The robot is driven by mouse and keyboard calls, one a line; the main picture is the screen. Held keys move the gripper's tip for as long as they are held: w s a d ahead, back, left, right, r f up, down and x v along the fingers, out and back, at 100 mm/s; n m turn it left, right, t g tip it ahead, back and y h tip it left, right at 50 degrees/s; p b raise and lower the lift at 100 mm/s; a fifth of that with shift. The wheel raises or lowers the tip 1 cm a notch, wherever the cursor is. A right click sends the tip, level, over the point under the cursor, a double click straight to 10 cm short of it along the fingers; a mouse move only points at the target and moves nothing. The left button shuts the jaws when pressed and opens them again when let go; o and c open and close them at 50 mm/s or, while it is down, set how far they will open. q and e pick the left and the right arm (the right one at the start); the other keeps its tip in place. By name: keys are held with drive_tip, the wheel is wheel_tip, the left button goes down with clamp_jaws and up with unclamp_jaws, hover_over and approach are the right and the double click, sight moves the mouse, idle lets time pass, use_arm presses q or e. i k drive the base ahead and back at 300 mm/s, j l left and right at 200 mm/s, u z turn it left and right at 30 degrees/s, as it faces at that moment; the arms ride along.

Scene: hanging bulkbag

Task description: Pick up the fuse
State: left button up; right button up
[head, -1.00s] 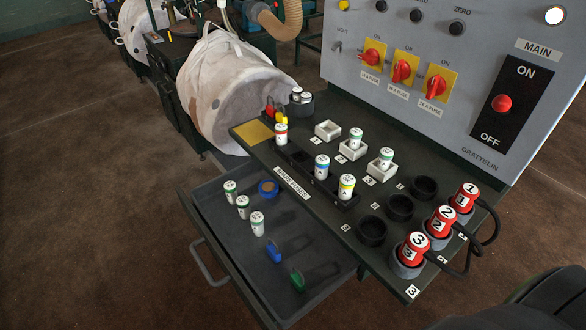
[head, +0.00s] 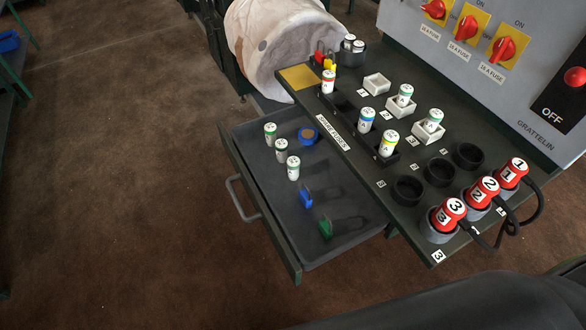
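Several white fuses are in the head view. In the open drawer stand three fuses with green bands: one at the back (head: 270,133), one in the middle (head: 282,150) and one nearer (head: 293,168). In the black spare-fuse rack stand a red-banded fuse (head: 328,82), a blue-banded fuse (head: 366,120) and a yellow-banded fuse (head: 388,143). Two green-banded fuses stand in white square holders, one further back (head: 404,95) and one nearer (head: 432,121). Which fuse is meant cannot be told. Neither gripper is in view.
The drawer (head: 262,215) also holds a blue round item (head: 308,135), a blue clip (head: 306,197) and a green clip (head: 325,228). Red numbered plugs (head: 448,214) with black cables stand at the panel's right. An empty white holder (head: 376,83) and empty black sockets (head: 407,190) are on the panel.

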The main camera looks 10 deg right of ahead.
sight(293, 162)
drive_tip(key=z, duration=0.9)
drive_tip(key=i+j+z, duration=0.1)
drive_tip(key=z, duration=0.35)
drive_tip(key=j+z, duration=0.35)
drive_tip(key=z, duration=0.15)
drive_tip(key=j+z, duration=0.25)
drive_tip(key=z, duration=0.2)
drive_tip(key=j+z, duration=0.25)
drive_tip(key=z, duration=0.2)
